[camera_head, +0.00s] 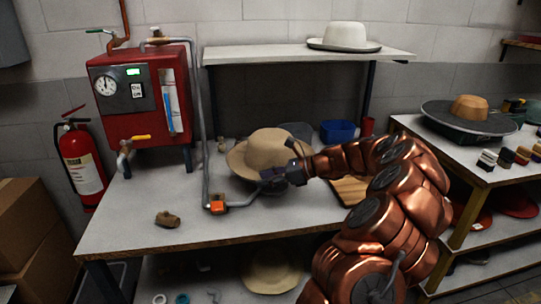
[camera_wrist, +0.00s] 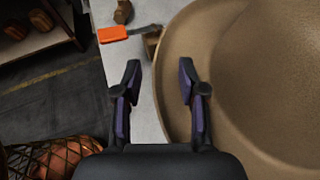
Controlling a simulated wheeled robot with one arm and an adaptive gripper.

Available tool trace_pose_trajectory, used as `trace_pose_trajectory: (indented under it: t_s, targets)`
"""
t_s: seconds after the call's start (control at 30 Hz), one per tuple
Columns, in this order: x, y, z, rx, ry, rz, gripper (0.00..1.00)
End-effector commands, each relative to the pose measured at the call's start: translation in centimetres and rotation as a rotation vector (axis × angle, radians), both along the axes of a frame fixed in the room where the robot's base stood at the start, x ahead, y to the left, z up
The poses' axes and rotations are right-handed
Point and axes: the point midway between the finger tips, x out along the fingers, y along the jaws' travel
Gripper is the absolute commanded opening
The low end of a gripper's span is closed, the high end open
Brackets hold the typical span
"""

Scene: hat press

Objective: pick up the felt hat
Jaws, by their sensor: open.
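The tan felt hat (camera_head: 264,152) sits on the grey-white worktable, brim low and crown up. My gripper (camera_head: 279,178) is at the front right edge of its brim, with my copper arm reaching in from the right. In the wrist view the felt hat (camera_wrist: 245,70) fills the right side. My gripper (camera_wrist: 160,85) is open there, its two dark fingers apart. The hat's brim edge lies between the fingers in the picture, with the right finger over the brim and the left finger over the tabletop. I cannot tell whether either finger touches the brim.
A brown lump (camera_head: 168,219) lies near the table's front left. A red boiler (camera_head: 143,96) stands behind left. A shelf (camera_head: 300,54) with a white hat (camera_head: 344,37) is above.

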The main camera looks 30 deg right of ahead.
Motion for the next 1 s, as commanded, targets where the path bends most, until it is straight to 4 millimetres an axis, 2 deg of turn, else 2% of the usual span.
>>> trace_pose_trajectory:
  t_s: [0.13, 0.53, 1.0]
  targets:
    - [-0.02, -0.04, 0.01, 0.0, 0.0, 0.0, 0.4]
    - [-0.04, -0.02, 0.01, -0.001, -0.001, 0.0, 0.0]
    - [-0.04, -0.03, 0.05, 0.0, 0.0, 0.001, 0.0]
